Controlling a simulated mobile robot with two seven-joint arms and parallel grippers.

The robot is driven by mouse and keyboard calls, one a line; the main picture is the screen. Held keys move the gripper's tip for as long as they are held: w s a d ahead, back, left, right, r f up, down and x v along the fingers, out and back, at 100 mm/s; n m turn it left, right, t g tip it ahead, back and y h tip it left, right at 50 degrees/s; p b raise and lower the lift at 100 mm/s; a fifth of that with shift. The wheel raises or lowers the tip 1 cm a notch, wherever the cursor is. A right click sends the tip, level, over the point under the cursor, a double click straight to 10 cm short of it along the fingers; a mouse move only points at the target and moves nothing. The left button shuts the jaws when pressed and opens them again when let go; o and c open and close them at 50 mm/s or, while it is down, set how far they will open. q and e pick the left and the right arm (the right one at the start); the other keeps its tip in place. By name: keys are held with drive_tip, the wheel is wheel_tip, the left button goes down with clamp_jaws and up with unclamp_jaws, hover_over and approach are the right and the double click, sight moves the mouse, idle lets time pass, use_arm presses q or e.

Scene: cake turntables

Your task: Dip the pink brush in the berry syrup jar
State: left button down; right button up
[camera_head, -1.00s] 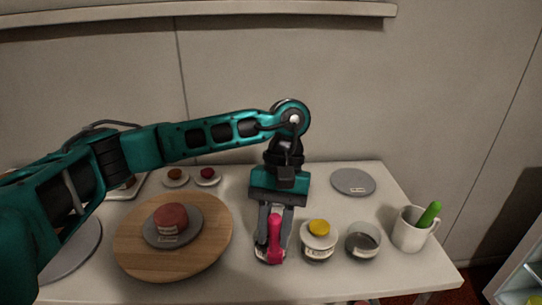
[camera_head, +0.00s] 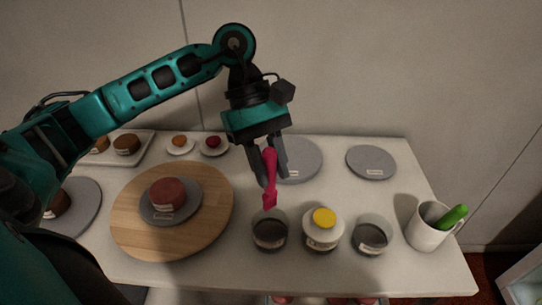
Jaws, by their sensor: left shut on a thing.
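My left gripper (camera_head: 267,172) is shut on the pink brush (camera_head: 269,185), which hangs nearly upright with its lower end down. The brush's lower end shows at the far rim of the leftmost jar (camera_head: 270,238), seemingly just above it. This jar is clear with dark contents, and its label is too small to read. A jar with a yellow top (camera_head: 323,230) stands to its right, and another clear jar with a dark inside (camera_head: 371,237) stands further right. I cannot read which one is the berry syrup. My right gripper is not in view.
A wooden turntable (camera_head: 126,222) with a red cake (camera_head: 167,195) on a grey plate stands left of the jars. A white mug (camera_head: 425,232) holds a green-handled tool (camera_head: 452,216). Grey discs (camera_head: 371,162) and small cakes on plates (camera_head: 212,143) lie behind.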

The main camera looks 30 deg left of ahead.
sight(270, 203)
use_arm(q)
drive_tip(key=shift+f, duration=0.5)
drive_tip(key=shift+f+b, duration=0.8)
drive_tip(key=shift+f, duration=0.8)
wheel_tip(270, 203, down, 5)
drive_tip(key=b, duration=0.4)
drive_tip(key=shift+r+b, duration=0.2)
drive_tip(key=shift+b, duration=0.15)
drive_tip(key=shift+f+b, duration=0.3)
drive_tip(key=shift+f, duration=0.25)
